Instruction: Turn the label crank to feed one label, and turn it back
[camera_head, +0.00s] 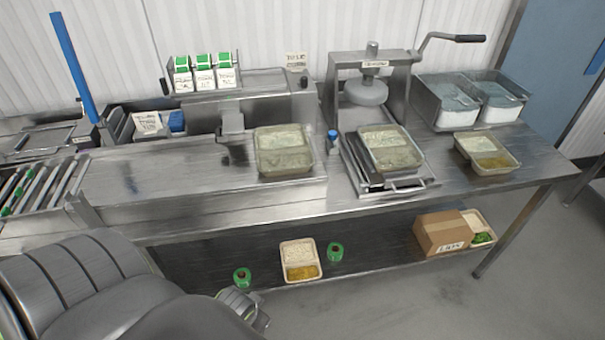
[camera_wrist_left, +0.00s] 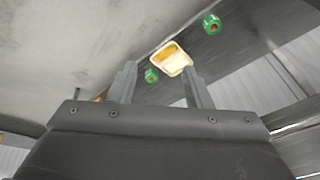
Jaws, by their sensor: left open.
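The label unit (camera_head: 262,82) stands at the back left of the steel table, with several white label stacks with green tops (camera_head: 203,72) on it. A small round knob (camera_head: 303,82) is at its right end; I cannot tell whether this is the label crank. A crank with a black handle (camera_head: 468,38) tops the press (camera_head: 370,75) to the right. My left gripper (camera_wrist_left: 160,85) is open and empty in the left wrist view. In the head view my left arm is low in front of the table, away from the label unit and both of these parts. My right gripper is not in view.
Filled trays stand on the table (camera_head: 283,150), on the press base (camera_head: 390,148) and at the right (camera_head: 487,152). Steel bins (camera_head: 470,100) stand behind. A tray (camera_head: 301,260), green rolls (camera_head: 335,252) and a carton (camera_head: 440,232) are on the lower shelf. Rollers (camera_head: 30,190) are at left.

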